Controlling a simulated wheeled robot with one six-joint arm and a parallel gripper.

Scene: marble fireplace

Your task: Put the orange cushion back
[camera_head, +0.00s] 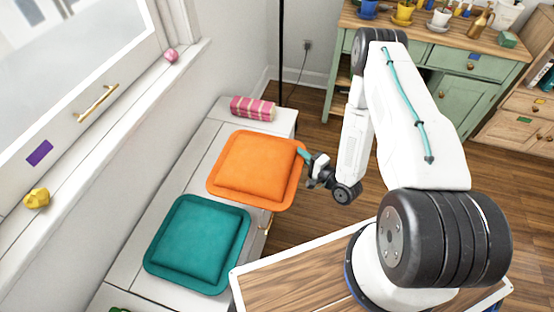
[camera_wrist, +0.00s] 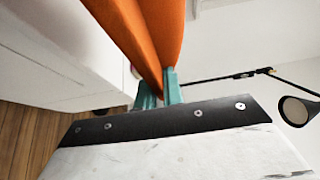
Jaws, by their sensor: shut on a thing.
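The orange cushion (camera_head: 256,168) is square with a flat rim and shows over the white bench in the head view, beyond the teal cushion. My gripper (camera_head: 304,156) is shut on its right edge. In the wrist view the orange cushion (camera_wrist: 150,35) rises from between the teal fingertips (camera_wrist: 160,88). Whether its underside touches the bench cannot be told; its right part reaches past the bench's edge.
A teal cushion (camera_head: 199,244) lies nearer on the white bench (camera_head: 196,152). A pink striped roll (camera_head: 253,108) lies at the bench's far end. A window sill (camera_head: 100,130) runs along the left. A green cabinet (camera_head: 450,80) stands at the back right.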

